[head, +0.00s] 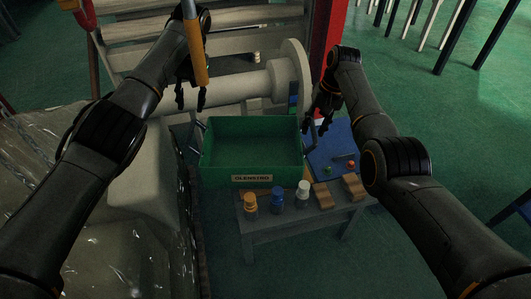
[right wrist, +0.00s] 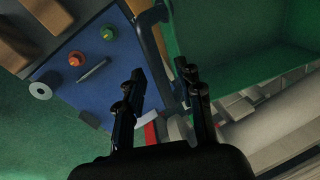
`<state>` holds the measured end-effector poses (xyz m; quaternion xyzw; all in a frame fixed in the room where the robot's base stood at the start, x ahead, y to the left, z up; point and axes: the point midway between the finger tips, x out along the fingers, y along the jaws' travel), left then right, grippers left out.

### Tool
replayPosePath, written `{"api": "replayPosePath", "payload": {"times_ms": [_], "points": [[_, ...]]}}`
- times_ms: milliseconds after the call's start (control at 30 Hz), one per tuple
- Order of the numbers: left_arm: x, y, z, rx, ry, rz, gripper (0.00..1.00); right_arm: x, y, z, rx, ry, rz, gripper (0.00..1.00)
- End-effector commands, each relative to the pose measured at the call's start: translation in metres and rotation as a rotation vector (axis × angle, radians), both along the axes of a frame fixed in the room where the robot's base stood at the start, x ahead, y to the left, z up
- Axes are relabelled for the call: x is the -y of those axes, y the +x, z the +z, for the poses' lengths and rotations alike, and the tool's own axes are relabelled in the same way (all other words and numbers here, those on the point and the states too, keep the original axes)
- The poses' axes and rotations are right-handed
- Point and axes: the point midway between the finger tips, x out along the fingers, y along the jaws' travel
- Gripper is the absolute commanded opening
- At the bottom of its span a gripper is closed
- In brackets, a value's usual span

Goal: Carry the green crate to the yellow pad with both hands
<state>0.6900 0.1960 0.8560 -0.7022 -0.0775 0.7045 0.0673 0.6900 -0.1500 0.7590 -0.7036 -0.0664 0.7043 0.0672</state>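The green crate (head: 287,174), open-topped with a pale label on its front wall, stands on a grey bench and looks empty. It has grey bar handles on its left (head: 197,133) and right (head: 311,132) sides. My left gripper (head: 190,99) is open and empty, above and behind the crate's left end. My right gripper (head: 318,116) is beside the right handle. In the right wrist view its fingers (right wrist: 162,104) are apart, with the handle (right wrist: 160,48) showing between and beyond them; contact cannot be told. The crate's wall (right wrist: 177,30) shows there too. I see no yellow pad.
The bench (head: 260,222) also holds orange, blue and white bottles, wooden blocks (head: 323,195) and a blue board (head: 325,155) with small items. A pale roller (head: 235,92) lies behind. An orange pole (head: 194,50) crosses near my left gripper. Plastic-wrapped goods stand left; green floor is open right.

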Motion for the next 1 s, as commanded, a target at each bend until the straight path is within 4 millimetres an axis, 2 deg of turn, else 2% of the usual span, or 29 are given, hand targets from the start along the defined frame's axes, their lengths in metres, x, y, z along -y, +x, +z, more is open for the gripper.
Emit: {"api": "replayPosePath", "payload": {"times_ms": [200,433,600,1000], "points": [[0.000,0.000,0.000,0.001,0.000,0.000,0.37,0.010,0.001,0.049,0.005,0.000,-0.001,0.36],[0.000,0.000,0.000,0.001,0.000,0.000,0.37,0.017,0.001,0.085,0.002,0.000,-0.001,0.36],[0.000,0.000,0.000,0.001,0.000,0.000,0.37,0.019,0.000,0.095,0.000,0.001,-0.001,0.36],[0.000,0.000,0.000,0.001,0.000,0.000,0.37,0.019,0.000,0.096,0.000,0.000,-0.001,0.36]]}}
